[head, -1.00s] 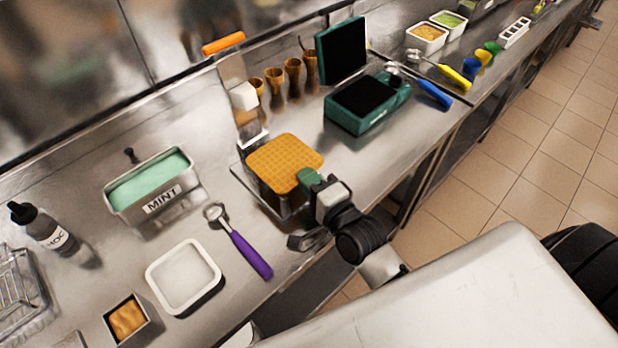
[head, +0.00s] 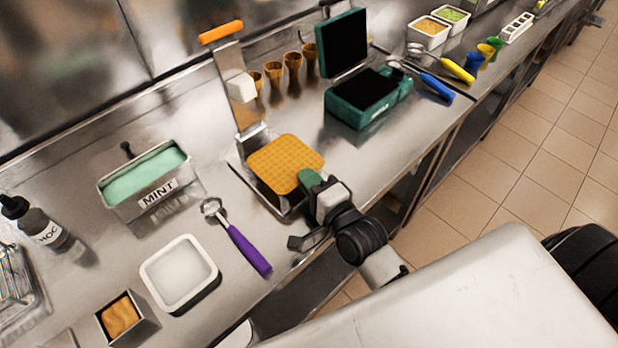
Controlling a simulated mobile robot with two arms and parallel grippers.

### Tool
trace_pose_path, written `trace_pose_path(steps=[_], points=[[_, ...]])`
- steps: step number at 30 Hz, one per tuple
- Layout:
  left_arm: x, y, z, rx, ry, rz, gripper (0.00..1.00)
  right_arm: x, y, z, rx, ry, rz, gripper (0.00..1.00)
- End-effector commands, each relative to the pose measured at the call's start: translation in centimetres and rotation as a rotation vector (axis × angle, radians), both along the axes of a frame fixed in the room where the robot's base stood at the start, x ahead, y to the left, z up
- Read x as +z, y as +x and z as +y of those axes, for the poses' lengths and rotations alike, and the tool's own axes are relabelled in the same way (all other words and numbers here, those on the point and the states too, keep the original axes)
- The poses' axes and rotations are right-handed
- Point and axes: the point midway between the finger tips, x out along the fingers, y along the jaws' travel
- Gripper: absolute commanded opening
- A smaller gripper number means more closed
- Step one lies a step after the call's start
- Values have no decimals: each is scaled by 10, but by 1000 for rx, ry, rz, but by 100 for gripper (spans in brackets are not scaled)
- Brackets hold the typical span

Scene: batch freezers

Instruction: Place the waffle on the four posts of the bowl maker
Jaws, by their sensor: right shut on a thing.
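The waffle (head: 283,160) is a flat, golden, square-shaped piece with a grid pattern. My right gripper (head: 311,182) is shut on its near right edge and holds it about level over the bowl maker. The bowl maker (head: 240,85) has a raised metal plate with an orange handle and a white block, standing behind the waffle, and a metal base below it. The waffle hides the posts, so I cannot tell whether it touches them. My left gripper is not in view.
An open green waffle iron (head: 362,100) stands to the right, with several cones (head: 293,68) behind. A purple-handled scoop (head: 245,245), a white tub (head: 180,272) and a mint tub (head: 147,183) are to the left. Bare steel counter lies between them.

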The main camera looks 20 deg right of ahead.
Motion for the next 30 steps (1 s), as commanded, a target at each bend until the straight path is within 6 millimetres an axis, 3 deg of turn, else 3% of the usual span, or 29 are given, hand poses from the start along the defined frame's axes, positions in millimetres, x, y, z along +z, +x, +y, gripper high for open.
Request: trace_pose_path(steps=[8, 15, 24, 30], points=[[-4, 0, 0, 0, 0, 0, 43, -7, 0, 0, 0, 0, 1, 0], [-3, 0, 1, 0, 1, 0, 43, -6, 0, 0, 0, 0, 0, 35], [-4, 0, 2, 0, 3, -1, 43, -7, -3, -1, 0, 0, 1, 35], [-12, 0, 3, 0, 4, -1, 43, -9, -30, -6, 1, -1, 3, 35]])
